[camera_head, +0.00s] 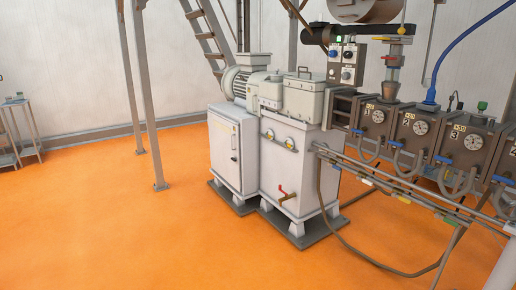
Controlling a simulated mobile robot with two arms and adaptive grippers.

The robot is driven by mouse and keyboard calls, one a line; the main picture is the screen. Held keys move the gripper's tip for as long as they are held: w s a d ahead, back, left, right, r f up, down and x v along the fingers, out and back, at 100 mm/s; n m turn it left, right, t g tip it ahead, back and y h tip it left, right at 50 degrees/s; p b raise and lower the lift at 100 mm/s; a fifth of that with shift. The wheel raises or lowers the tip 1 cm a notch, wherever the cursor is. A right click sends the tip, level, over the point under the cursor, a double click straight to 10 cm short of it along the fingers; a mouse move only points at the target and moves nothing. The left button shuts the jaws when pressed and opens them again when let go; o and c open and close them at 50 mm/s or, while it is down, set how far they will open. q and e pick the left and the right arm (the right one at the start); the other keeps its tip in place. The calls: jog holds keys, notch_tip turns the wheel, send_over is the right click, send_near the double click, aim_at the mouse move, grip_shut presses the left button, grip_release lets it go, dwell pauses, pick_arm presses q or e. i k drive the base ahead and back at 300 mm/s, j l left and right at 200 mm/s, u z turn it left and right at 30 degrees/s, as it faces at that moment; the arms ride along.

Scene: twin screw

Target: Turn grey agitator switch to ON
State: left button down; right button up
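A small control panel (339,64) stands at the upper middle right, above and behind the grey gearbox housing. It carries a lit green element (338,39) at its top and small dark, white and blue knobs or buttons on its face. The grey agitator switch may be among them, but the parts are too small to tell which it is or how it is set. No label can be read. Neither of my grippers is in view.
A twin-screw machine with a motor (237,82), white cabinets (234,150) and numbered barrel sections (415,124) fills the right half. Pipes and hoses reach low at the right. Steel legs (147,95) and stairs (207,35) stand left of it. Orange floor (90,220) is clear at front left.

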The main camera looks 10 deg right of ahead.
aim_at(347, 75)
jog(key=i+j+z, duration=0.15)
jog(key=i+z, duration=0.2)
jog(key=i+j+z, duration=0.35)
jog(key=i, duration=0.15)
jog(key=i+j+z, duration=0.45)
jog(key=i+j, duration=0.2)
